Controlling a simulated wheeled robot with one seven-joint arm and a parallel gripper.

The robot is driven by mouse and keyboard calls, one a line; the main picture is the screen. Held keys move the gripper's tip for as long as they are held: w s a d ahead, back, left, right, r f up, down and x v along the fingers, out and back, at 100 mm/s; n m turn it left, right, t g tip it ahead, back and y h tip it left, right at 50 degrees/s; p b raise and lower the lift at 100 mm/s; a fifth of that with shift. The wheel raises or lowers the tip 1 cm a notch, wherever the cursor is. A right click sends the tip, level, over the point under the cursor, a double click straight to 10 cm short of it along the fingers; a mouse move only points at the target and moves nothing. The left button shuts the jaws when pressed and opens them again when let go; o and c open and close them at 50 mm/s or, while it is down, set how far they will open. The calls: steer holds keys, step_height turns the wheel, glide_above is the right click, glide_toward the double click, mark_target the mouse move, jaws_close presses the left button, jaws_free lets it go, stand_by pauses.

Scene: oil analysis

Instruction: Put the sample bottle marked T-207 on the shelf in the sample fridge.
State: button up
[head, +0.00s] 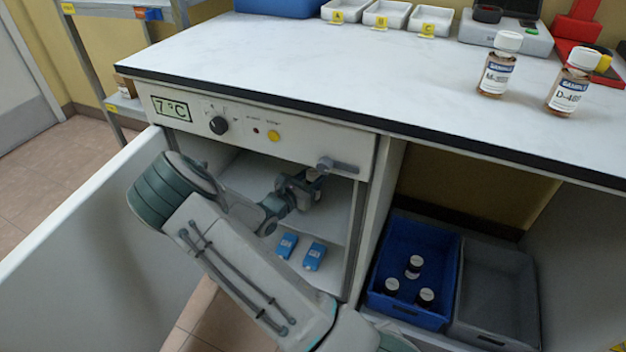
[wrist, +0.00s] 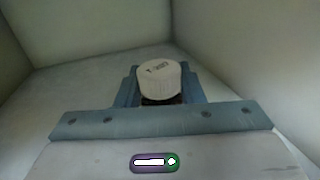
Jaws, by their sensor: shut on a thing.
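The sample fridge (head: 185,126) is under the counter with its door (head: 90,260) wide open. My arm reaches inside it. My gripper (head: 308,186) is at the fridge shelf (head: 245,176) and is shut on a sample bottle with a white cap (wrist: 160,80). In the wrist view the bottle stands upright between the fingers (wrist: 158,98). The small print on its cap is too blurred to read. Most of the bottle is hidden by my gripper, and I cannot tell whether its base touches the shelf.
Blue packs (head: 314,257) lie below the shelf. Two other sample bottles stand on the counter (head: 280,60), one marked M (head: 497,70) and one marked D (head: 570,85). A blue crate (head: 450,270) with dark bottles and an empty grey crate (head: 497,270) are at the right.

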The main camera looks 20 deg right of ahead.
steer(key=shift+f, duration=0.1)
steer(key=o, duration=1.1)
steer(key=shift+s+a+r, duration=0.15)
steer(key=shift+a+r, duration=0.1)
steer(key=p+v, duration=0.3)
steer(key=v, duration=0.8)
steer(key=shift+s+a, duration=0.1)
steer(key=shift+a, duration=0.15)
